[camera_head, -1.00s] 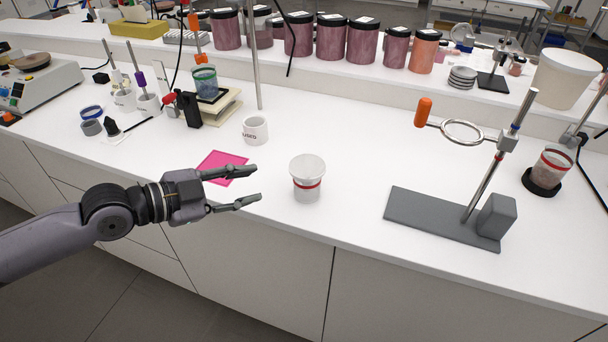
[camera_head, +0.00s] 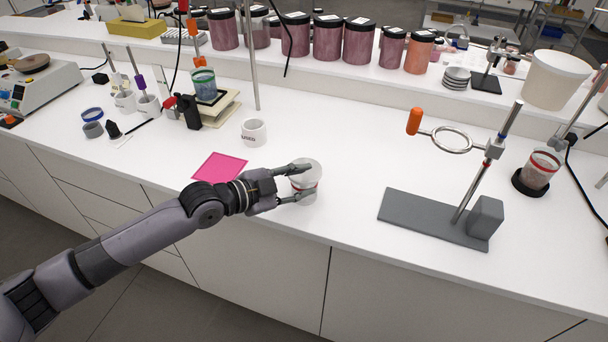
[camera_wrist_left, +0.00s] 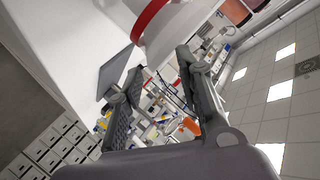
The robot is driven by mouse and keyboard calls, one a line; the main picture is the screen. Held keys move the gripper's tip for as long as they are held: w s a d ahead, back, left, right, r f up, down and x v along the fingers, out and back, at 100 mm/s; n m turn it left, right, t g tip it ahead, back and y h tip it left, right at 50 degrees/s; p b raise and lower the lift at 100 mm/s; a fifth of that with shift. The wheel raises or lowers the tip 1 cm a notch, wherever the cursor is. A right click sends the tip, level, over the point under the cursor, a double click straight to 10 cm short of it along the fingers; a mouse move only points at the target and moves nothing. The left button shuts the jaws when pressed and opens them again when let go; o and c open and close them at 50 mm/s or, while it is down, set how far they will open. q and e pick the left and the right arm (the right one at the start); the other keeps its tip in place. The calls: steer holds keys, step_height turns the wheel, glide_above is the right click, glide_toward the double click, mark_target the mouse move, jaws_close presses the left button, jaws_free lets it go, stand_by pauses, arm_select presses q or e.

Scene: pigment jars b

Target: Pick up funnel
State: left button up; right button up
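The pale, whitish funnel (camera_head: 312,170) stands mid-counter near the front edge, seemingly on top of a small white jar with a red band (camera_head: 312,187). My left gripper (camera_head: 304,181) is open, with its fingers reaching along the near-left side of the funnel and jar and partly covering them. In the left wrist view, the two fingers (camera_wrist_left: 160,64) are spread apart, and a white rounded body with a red band (camera_wrist_left: 150,18) shows just past the fingertips. I cannot tell whether either finger touches it. My right gripper is not in view.
A pink square (camera_head: 219,168) lies left of the jar, and a white mug (camera_head: 254,132) stands behind. A grey-based ring stand (camera_head: 430,215) is at the right. Large pigment jars (camera_head: 359,42) line the back shelf. Counter between jar and stand is clear.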

mark_target(317, 178)
arm_select(q)
steer(key=x, duration=0.3)
steer(key=shift+d, duration=0.2)
steer(key=shift+a, duration=0.1)
steer(key=shift+c, duration=0.2)
jaws_close()
